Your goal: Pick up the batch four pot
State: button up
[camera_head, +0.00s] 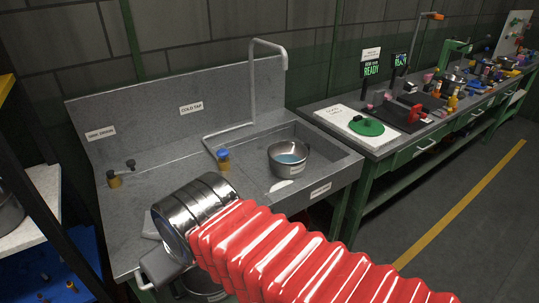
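A steel pot (289,158) with bluish liquid stands upright in the sink basin (325,150) under the tap. It has a small label that I cannot read. Another steel, rounded thing (207,290), perhaps a pot, shows at the bottom edge, mostly hidden by my arm. A dark metal pot (10,212) is cut off at the left edge on a pale shelf. I cannot tell which one is the batch four pot. My gripper (160,268) shows as a grey part at the lower left, apart from the pot in the sink; its fingers are not clear.
A tall tap (254,85) rises behind the basin. A blue-capped jar (223,158) and a brown jar (114,179) stand on the sink counter. A cluttered green workbench (400,145) runs to the right. The floor beyond the yellow line (460,205) is clear.

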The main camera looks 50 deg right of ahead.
aim_at(287, 159)
jog(key=z, duration=1.65)
